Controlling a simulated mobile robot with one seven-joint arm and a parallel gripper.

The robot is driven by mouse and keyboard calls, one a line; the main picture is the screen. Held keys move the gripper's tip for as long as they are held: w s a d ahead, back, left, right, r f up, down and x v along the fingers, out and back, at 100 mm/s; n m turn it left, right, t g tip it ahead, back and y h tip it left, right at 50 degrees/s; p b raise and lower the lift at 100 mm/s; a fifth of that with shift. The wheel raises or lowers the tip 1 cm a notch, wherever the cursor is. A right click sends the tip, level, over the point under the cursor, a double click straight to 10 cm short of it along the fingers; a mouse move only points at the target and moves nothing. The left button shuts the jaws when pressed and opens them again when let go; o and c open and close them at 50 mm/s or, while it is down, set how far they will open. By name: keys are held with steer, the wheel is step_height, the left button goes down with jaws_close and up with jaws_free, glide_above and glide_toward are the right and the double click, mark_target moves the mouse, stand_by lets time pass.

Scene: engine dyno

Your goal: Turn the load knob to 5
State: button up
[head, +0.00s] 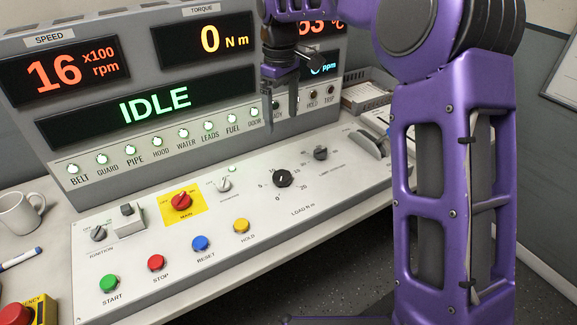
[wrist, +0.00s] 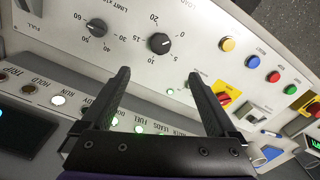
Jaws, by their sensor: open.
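The load knob (head: 282,178) is a round black knob on the sloping light-grey console, with a number scale around it and the label LOAD N·m below. In the wrist view the load knob (wrist: 159,43) lies beyond and between my fingertips, apart from them. Its pointer is too small to read surely against the scale. My gripper (head: 280,112) is open and empty, with its fingers pointing down in front of the display panel, above and behind the knob. Its two black fingers also show wide apart in the wrist view (wrist: 158,74).
Another dark knob (head: 320,153) sits close to the right of the load knob. A red switch on a yellow plate (head: 180,202) and several coloured buttons lie to the left and front. The display panel (head: 150,85) rises behind and reads IDLE and 0 N m.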

mark_target(282, 175)
step_height(282, 175, down, 17)
steer(key=b, duration=0.2)
steer(key=shift+f+b, duration=0.15)
steer(key=shift+b, duration=0.25)
steer(key=c, duration=1.4)
